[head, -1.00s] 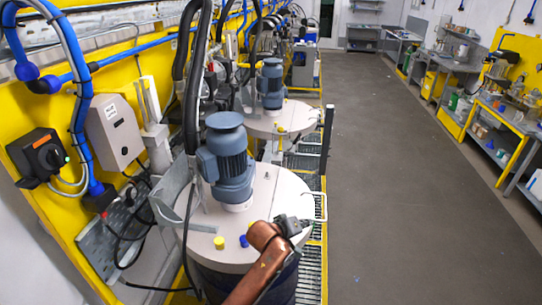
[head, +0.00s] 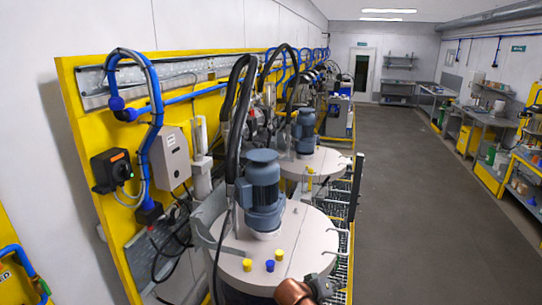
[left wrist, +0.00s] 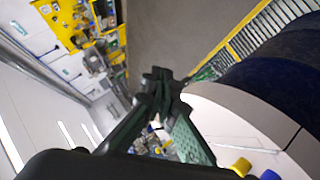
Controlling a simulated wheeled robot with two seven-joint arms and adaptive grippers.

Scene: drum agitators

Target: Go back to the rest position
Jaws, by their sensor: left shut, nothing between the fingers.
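My left gripper (head: 322,284) shows at the bottom of the head view, at the right front rim of the near drum lid (head: 310,240). My copper-coloured left arm enters at the bottom edge beside it. In the left wrist view the dark green fingers (left wrist: 158,82) come together at their tips with nothing held. The pale lid (left wrist: 235,115) and the blue drum side (left wrist: 265,80) lie to the right of the fingers there. My right gripper is in neither view.
A blue-grey motor (head: 262,190) stands on the near lid, with yellow and blue caps (head: 270,265) near its front. A yellow wall panel with a grey box (head: 170,158) and a black switch (head: 112,170) is at left. The grey floor (head: 420,220) at right is clear.

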